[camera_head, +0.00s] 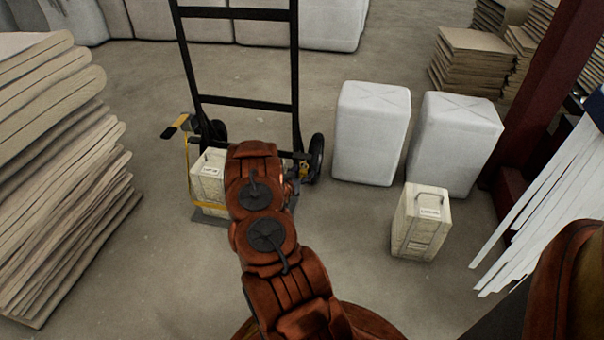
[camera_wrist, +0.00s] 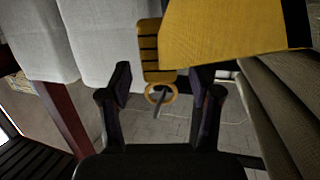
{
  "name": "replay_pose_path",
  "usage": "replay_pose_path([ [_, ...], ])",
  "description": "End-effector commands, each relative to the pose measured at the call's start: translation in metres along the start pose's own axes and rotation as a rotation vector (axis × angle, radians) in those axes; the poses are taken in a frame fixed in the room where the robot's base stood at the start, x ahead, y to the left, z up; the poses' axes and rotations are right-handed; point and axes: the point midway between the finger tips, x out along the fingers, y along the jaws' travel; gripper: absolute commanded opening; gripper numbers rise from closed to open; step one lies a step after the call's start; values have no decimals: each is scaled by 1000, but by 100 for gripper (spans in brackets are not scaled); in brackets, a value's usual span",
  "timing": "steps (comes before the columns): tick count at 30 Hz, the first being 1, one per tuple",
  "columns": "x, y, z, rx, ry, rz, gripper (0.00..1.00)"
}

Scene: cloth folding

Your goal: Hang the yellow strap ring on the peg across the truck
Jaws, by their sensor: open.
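The black hand truck (camera_head: 245,103) stands upright beyond my arm. A pale box (camera_head: 208,178) sits at its foot, with a yellow strap (camera_head: 209,204) across its lower front. The yellow ring (camera_wrist: 149,96) shows in the wrist view below a slatted yellow piece (camera_wrist: 149,62) and a wide yellow band (camera_wrist: 225,35). A dark peg (camera_wrist: 160,104) crosses the ring's opening; I cannot tell how far it passes through. My gripper (camera_wrist: 162,80) is open, its fingers on either side of the ring and apart from it. In the head view my arm hides most of the gripper and the ring.
A second pale box (camera_head: 420,225) stands on the floor to the right. Two white wrapped bales (camera_head: 371,133) (camera_head: 455,143) stand behind it. Stacked tan sheets (camera_head: 62,175) fill the left side. A dark red post (camera_head: 545,95) rises at right.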

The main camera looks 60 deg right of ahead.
Motion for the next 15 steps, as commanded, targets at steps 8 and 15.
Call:
replay_pose_path([
  [8, -2, 0, -12, 3, 2, 1, 63],
  [15, -7, 0, -37, 3, 2, 0, 63],
])
